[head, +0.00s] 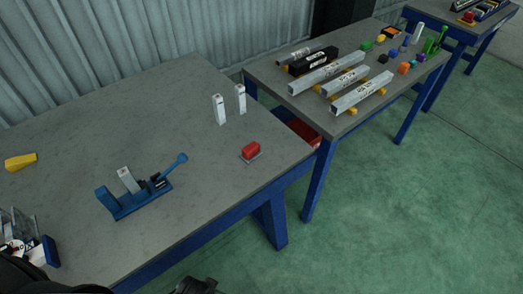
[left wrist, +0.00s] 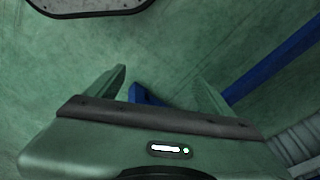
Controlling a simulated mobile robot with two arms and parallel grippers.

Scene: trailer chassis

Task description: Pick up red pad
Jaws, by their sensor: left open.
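The red pad (head: 251,150) sits on a small grey plate near the right edge of the near table, in the head view. Nothing touches it. My left gripper (left wrist: 161,76) shows in the left wrist view with its fingers apart and nothing between them. Green floor and blue frame bars lie beyond it, and the pad is not in that view. A dark part at the bottom edge of the head view is cut off, and I cannot tell what it is. My right gripper cannot be made out.
A blue fixture (head: 135,200) with a handle stands left of the pad. Two pale upright blocks (head: 219,109) stand behind it. A yellow piece (head: 20,162) lies at the far left. Another table (head: 262,72) with metal bars stands behind right. The grey top around the pad is clear.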

